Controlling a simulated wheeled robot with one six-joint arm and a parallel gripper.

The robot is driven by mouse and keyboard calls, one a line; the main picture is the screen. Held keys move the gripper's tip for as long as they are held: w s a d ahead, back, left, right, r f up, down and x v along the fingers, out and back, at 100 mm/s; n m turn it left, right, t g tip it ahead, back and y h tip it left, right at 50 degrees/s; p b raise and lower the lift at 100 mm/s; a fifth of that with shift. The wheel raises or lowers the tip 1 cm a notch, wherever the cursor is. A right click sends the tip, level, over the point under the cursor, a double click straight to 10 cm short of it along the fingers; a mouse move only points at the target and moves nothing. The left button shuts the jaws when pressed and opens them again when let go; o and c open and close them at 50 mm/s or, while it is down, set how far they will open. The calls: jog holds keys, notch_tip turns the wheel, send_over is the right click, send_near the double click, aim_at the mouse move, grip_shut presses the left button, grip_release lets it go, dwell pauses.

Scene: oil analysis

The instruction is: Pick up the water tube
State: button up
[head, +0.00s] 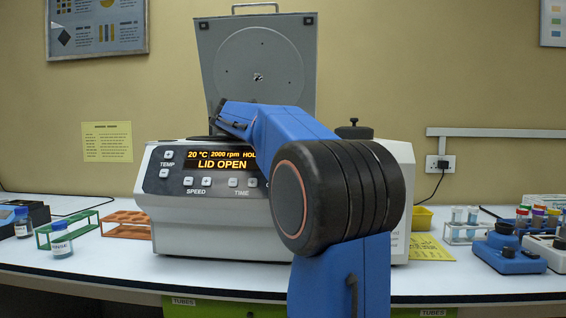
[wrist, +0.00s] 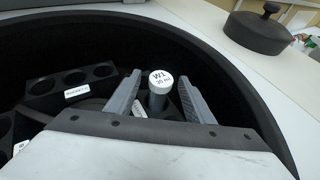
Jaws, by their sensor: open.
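The water tube (wrist: 160,85) has a white cap marked "W1" and "30 ml". In the wrist view it stands in a dark bucket inside the centrifuge bowl. My gripper (wrist: 157,95) is open, with one grey finger on each side of the tube near its cap; a gap shows on both sides. The tube's lower part is hidden. In the head view the centrifuge (head: 225,235) has its lid (head: 258,65) up, and its display reads "LID OPEN". My blue arm reaches over it and hides its right front; the gripper and tube are not seen there.
The dark bowl wall (wrist: 245,105) curves close around my gripper. A labelled bucket with empty holes (wrist: 72,84) is at left. A black knobbed lid (wrist: 262,32) lies on the centrifuge top. Green (head: 68,232) and orange (head: 126,226) racks stand at the bench's left.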

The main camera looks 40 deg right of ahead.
jog(key=shift+d+f, duration=0.1)
jog(key=shift+d, duration=0.2)
jog(key=c, duration=1.1)
notch_tip(320, 180, up, 18)
